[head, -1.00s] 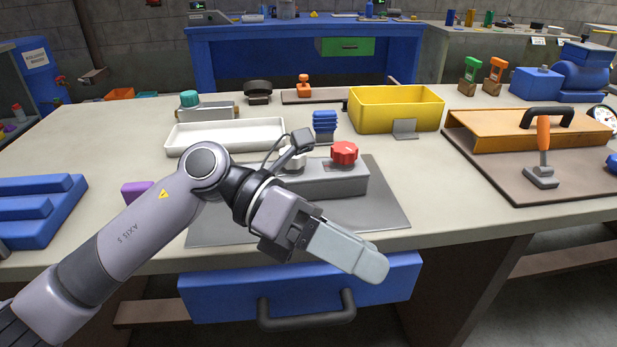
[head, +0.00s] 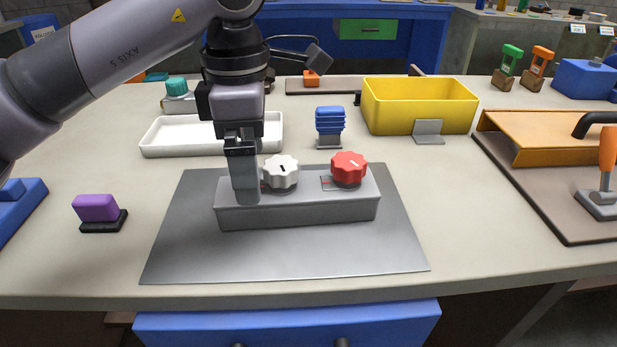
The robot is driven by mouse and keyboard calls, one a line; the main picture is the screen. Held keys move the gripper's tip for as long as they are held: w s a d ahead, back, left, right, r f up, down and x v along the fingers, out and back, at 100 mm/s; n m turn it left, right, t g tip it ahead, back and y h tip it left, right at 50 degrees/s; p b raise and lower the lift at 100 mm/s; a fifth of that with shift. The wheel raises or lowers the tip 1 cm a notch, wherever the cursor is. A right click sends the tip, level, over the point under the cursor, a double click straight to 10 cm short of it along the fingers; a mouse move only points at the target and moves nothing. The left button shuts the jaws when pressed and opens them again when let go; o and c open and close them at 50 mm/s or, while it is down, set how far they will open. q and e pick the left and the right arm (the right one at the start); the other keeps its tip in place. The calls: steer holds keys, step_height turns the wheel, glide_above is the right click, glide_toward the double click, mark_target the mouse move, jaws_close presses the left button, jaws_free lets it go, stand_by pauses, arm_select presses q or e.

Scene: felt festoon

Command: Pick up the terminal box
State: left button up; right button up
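A long grey box (head: 300,210) with a white knob (head: 281,170) and a red knob (head: 348,167) on top lies on a grey mat (head: 190,262); no label marks it as the terminal box, but it fits best. My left gripper (head: 245,185) comes down from above, fingers pointing down, over the box's left end beside the white knob. The fingers line up one behind the other, so their gap is hidden. I cannot tell whether they touch the box. My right gripper is out of view.
A purple block on a black base (head: 97,212) stands left of the mat. Behind are a white tray (head: 165,150), a blue ribbed piece (head: 330,121) and a yellow bin (head: 418,108). An orange-handled tool (head: 606,165) stands at right. The table's front strip is clear.

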arm_select(q)
steer(key=shift+w+d, duration=0.15)
steer(key=shift+w, duration=0.1)
steer(key=shift+f, duration=1.35)
step_height(320, 180, down, 4)
steer(key=shift+f+b, duration=0.25)
steer(key=shift+b, duration=0.2)
steer(key=shift+r, duration=0.1)
steer(key=c, duration=1.3)
step_height(320, 180, up, 20)
steer(key=p, duration=0.4)
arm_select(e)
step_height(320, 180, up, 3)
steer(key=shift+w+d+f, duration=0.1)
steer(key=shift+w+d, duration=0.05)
